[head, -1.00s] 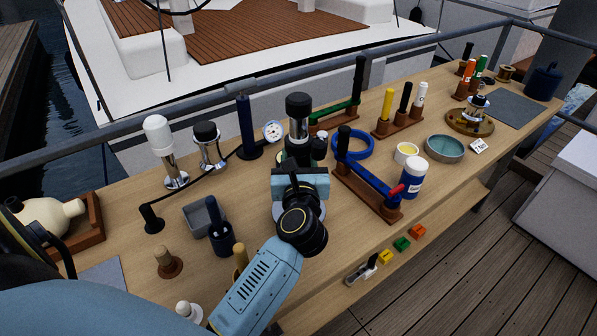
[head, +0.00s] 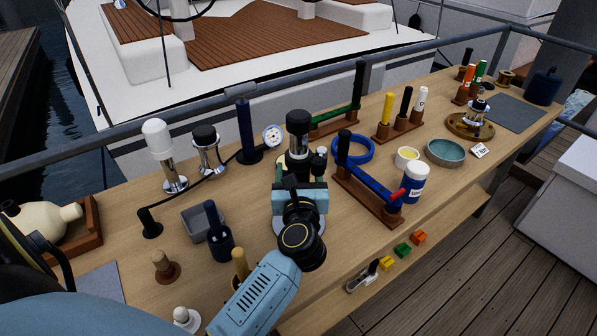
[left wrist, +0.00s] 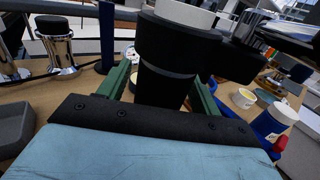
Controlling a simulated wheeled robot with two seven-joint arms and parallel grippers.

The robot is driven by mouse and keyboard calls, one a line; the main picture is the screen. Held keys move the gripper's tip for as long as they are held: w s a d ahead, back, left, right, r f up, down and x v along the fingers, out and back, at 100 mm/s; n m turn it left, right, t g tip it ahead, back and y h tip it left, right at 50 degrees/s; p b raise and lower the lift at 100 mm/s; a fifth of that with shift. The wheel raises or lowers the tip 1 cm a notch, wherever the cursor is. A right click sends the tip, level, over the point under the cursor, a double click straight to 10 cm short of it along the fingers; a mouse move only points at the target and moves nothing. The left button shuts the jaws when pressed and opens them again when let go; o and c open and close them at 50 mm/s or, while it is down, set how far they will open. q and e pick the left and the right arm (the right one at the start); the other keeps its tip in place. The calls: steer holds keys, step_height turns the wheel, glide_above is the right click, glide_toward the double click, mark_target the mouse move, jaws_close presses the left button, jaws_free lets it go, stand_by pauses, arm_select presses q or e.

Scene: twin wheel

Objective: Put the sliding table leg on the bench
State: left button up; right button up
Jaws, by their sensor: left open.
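A table leg with a black cap, bright metal band and black lower body (head: 298,145) stands upright over the middle of the bench (head: 345,240). In the left wrist view the black leg (left wrist: 168,70) fills the space between my green fingers. My left gripper (head: 301,168) is open around the leg's lower part, with a finger on either side. The gripper and wrist hide the leg's foot, so I cannot see its contact with the bench top. My right gripper is not in view.
A white-capped leg (head: 160,155) and a black-capped one (head: 207,150) stand at the back left. A grey tray (head: 203,222), dark bottle (head: 218,232), blue-handled rack (head: 368,190) and white-blue jar (head: 414,183) are close by. A rail runs behind.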

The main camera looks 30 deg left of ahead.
arm_select(q)
steer(key=shift+r, duration=0.1)
steer(key=shift+r, duration=0.2)
steer(key=b+v, duration=0.1)
steer(key=v, duration=1.1)
